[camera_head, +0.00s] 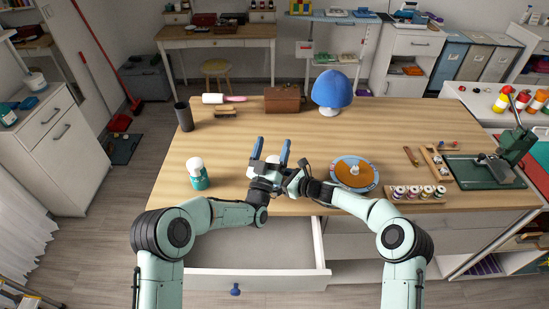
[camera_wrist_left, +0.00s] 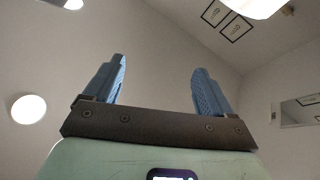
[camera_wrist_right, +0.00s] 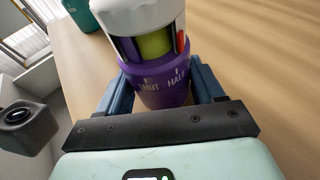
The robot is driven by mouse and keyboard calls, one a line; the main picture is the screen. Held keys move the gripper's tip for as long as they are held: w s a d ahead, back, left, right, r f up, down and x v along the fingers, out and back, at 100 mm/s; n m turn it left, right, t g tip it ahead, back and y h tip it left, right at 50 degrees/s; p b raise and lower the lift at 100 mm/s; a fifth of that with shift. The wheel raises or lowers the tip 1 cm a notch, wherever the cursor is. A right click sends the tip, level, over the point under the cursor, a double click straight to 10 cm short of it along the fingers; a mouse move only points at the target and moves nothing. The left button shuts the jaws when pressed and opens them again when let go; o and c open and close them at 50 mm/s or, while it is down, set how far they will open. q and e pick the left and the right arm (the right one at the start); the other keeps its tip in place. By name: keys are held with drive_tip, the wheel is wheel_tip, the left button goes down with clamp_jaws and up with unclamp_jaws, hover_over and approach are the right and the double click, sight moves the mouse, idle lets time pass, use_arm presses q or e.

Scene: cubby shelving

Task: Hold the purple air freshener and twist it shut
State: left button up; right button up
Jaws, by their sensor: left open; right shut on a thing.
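The purple air freshener (camera_wrist_right: 163,90) has a purple lower cup lettered SHUT and HALF and a white cap (camera_wrist_right: 135,12). A yellow-green core shows in the gap between them, so it stands open. My right gripper (camera_wrist_right: 160,84) is shut on the purple cup, one blue finger on each side. In the head view the freshener is mostly hidden by my grippers, and only a white patch (camera_head: 272,160) shows. My left gripper (camera_head: 271,149) is open there with its fingers spread. In the left wrist view the fingers (camera_wrist_left: 160,85) have nothing between them and point toward the ceiling.
A teal air freshener with a white top (camera_head: 198,176) stands to the left on the table (camera_head: 310,120). A round orange-topped turntable (camera_head: 354,172) lies to the right, beside a rack of spools (camera_head: 418,192). An open drawer (camera_head: 240,280) is below.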

sight(275, 157)
use_arm(q)
drive_tip(key=s+f+g+y, duration=0.45)
drive_tip(key=s+f, duration=0.25)
drive_tip(key=f, duration=0.2)
drive_tip(key=shift+y, duration=0.45)
drive_tip(key=w, duration=1.1)
drive_tip(key=shift+w+d, duration=0.15)
drive_tip(key=shift+d, duration=0.2)
drive_tip(key=c, duration=1)
